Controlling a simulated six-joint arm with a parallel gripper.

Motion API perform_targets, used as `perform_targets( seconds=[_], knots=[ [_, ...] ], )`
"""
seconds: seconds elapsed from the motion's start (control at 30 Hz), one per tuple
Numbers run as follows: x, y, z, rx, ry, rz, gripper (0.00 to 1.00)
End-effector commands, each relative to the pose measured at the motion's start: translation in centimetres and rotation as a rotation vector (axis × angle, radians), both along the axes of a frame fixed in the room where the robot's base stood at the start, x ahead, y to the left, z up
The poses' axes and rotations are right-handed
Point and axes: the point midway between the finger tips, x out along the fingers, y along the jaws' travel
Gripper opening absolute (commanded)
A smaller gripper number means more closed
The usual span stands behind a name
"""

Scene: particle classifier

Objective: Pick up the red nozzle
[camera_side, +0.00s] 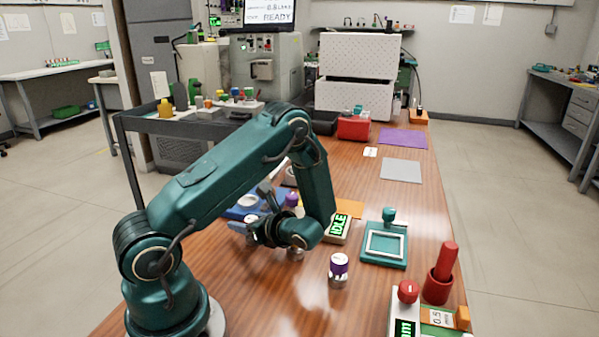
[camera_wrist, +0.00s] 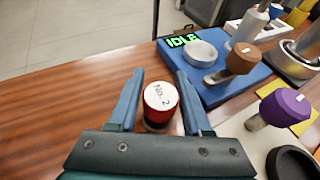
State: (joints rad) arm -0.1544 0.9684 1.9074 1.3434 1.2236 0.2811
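The red nozzle (camera_wrist: 160,104), with a white labelled top, stands upright on the wooden table in the wrist view. My gripper (camera_wrist: 160,76) is open, with one blue finger on each side of the nozzle.
A blue station (camera_wrist: 213,93) with a white dish (camera_wrist: 200,54) stands close to the right finger. A brown-topped piece (camera_wrist: 243,58) and a purple-topped piece (camera_wrist: 284,108) are farther right. Table left of the gripper is clear. A purple-banded nozzle (camera_side: 339,267) stands near my arm.

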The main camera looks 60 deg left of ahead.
Motion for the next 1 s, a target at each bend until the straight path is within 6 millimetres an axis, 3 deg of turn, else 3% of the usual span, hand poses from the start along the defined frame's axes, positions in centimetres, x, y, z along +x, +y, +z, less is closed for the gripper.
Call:
perform_targets(
  seconds=[0.03,0.1,0.57,0.87,1.0],
  knots=[
    [0.0,0.0,0.0,0.0,0.0,0.0,0.26],
    [0.0,0.0,0.0,0.0,0.0,0.0,0.0],
    [0.1,0.0,0.6,0.002,-0.002,0.0,0.0],
    [0.1,0.0,3.9,0.003,-0.008,0.001,0.0],
    [-2.6,0.4,5.7,0.002,0.001,0.003,0.0]
  ],
)
